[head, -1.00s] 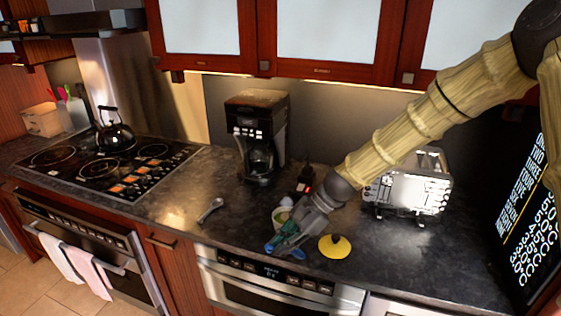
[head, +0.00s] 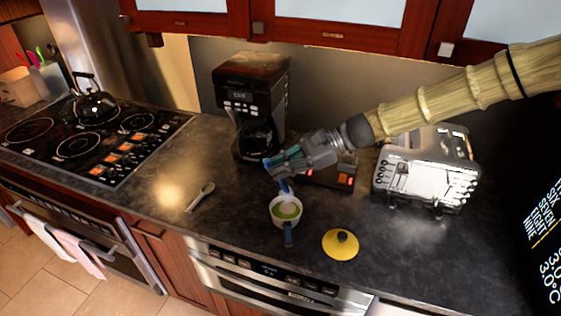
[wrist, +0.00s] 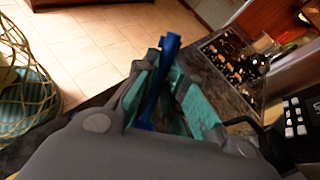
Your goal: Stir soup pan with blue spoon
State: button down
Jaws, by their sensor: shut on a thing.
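The soup pan (head: 275,217) is small and pale, with green soup inside and a blue handle toward the counter's front edge. My gripper (head: 281,163) is above and behind the pan, in front of the coffee maker. It is shut on the blue spoon (head: 284,187), which hangs down with its lower end at or in the pan; I cannot tell whether it touches the soup. In the wrist view the spoon's blue handle (wrist: 166,60) stands up between my teal finger pads (wrist: 163,88). The wrist view does not show the pan.
A yellow lid (head: 337,248) with a black knob lies right of the pan. A grey spoon (head: 200,197) lies to the left. A coffee maker (head: 262,80) and a toaster (head: 425,175) stand behind. The stove (head: 75,145) is at the left.

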aim_at(287, 189)
jog(key=f+b, duration=0.1)
jog(key=w+f, duration=0.1)
jog(key=f, duration=0.1)
jog(key=shift+w+f+b, duration=0.15)
jog(key=shift+f+b, duration=0.1)
jog(key=shift+b, duration=0.15)
jog(key=shift+s+f+b, duration=0.35)
jog(key=shift+s+b, duration=0.2)
jog(key=shift+s, duration=0.1)
jog(key=shift+w+f+b, duration=0.15)
jog(key=shift+w+f, duration=0.05)
jog(key=shift+f, duration=0.3)
jog(key=shift+w+f+b, duration=0.15)
jog(key=shift+w+f, duration=0.05)
jog(key=shift+f, duration=0.25)
jog(key=shift+s+f+b, duration=0.15)
jog(key=shift+f+b, duration=0.55)
jog(key=shift+f, duration=1.1)
